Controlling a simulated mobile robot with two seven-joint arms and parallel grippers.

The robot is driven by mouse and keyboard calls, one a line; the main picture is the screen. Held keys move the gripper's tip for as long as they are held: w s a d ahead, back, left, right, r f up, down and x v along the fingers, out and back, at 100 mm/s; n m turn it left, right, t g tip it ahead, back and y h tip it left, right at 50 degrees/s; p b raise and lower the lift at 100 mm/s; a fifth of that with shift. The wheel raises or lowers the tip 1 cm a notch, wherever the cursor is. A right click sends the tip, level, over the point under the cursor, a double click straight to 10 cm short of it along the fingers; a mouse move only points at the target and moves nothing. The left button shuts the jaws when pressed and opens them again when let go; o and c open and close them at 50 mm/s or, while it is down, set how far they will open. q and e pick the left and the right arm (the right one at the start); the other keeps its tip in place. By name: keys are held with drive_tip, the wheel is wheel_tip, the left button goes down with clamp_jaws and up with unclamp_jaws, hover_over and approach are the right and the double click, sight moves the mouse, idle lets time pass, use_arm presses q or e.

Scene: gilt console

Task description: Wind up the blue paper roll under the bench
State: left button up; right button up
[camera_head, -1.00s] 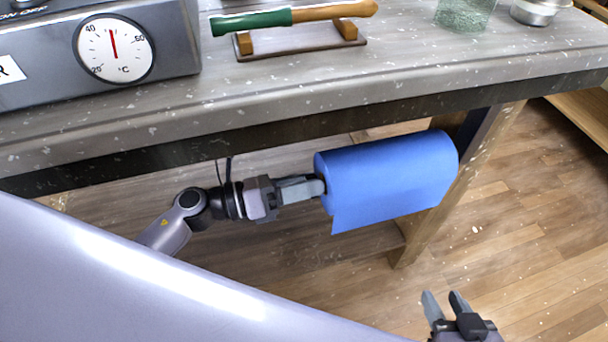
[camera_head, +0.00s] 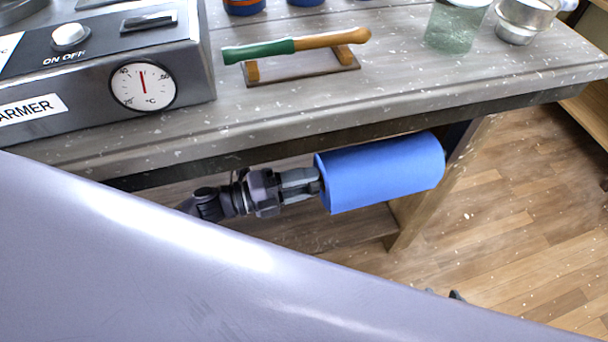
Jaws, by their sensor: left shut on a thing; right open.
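The blue paper roll (camera_head: 385,172) hangs lengthwise under the front edge of the bench (camera_head: 400,100), near its right leg. Only a short lower edge of paper shows at its left end. My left gripper (camera_head: 312,182) is at the left end of the roll, its fingers shut on the roll's end. The exact grip point is partly hidden. My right gripper (camera_head: 444,294) shows only as two dark fingertips, apart and empty, low in the picture. My own grey body hides the rest of it.
On the bench stand a warmer box (camera_head: 110,75) with a dial, a green-and-wood handled tool (camera_head: 295,45) on a rack, a glass beaker (camera_head: 455,25) and a metal pot (camera_head: 525,18). Wooden floor (camera_head: 520,230) is clear at right.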

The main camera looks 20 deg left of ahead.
use_arm(q)
drive_tip(key=n+p, duration=0.3)
drive_tip(key=n, duration=0.4)
drive_tip(key=shift+s+f+n, duration=0.1)
drive_tip(key=shift+f+n, duration=0.05)
drive_tip(key=shift+n, duration=0.25)
drive_tip(key=shift+n+p, duration=0.35)
drive_tip(key=shift+n, duration=0.05)
drive_tip(key=o, duration=1.1)
drive_tip(key=shift+c, duration=0.2)
drive_tip(key=v, duration=0.7)
